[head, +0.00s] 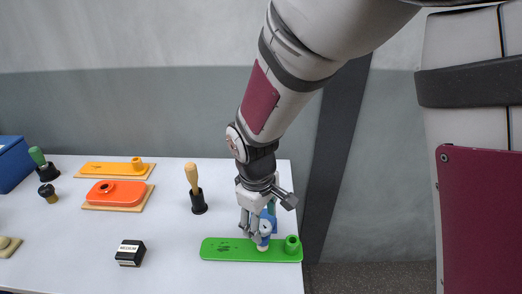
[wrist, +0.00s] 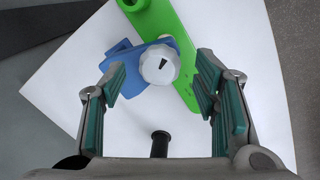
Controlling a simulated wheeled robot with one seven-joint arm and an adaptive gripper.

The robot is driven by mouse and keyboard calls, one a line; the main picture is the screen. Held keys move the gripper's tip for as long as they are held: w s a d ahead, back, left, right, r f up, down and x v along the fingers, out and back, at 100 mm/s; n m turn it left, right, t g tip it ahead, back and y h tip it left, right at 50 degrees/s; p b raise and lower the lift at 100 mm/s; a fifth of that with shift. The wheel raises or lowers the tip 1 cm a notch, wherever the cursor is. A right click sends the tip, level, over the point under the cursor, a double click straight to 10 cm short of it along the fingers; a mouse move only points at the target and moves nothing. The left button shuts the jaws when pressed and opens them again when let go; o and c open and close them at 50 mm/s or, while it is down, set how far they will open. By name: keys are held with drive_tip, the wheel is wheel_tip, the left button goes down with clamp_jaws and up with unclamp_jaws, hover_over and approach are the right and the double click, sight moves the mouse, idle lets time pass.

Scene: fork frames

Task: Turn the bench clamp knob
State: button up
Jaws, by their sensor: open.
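The bench clamp is a blue body (wrist: 129,68) set across a long green base (wrist: 180,50), with a white knob (wrist: 160,66) on top that carries a dark pointer mark. In the head view the green base (head: 225,250) lies near the table's front right edge, and the blue part with its pale knob is partly hidden by my gripper (head: 256,228). In the wrist view my gripper (wrist: 160,95) is open, its green-padded fingers apart on either side of the picture. The knob shows between and beyond the fingers, and nothing is held.
A stamp with a wooden handle (head: 193,180) stands left of my gripper. A black box (head: 130,252), an orange block (head: 115,192), a yellow block (head: 112,169) and a blue bin (head: 12,163) lie farther left. The table's right edge is close to the clamp.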

drive_tip(key=shift+w+f, duration=0.1)
drive_tip(key=shift+f, duration=0.75)
drive_tip(key=shift+c, duration=0.2)
drive_tip(key=c, duration=1.1)
drive_tip(key=shift+m, duration=0.3)
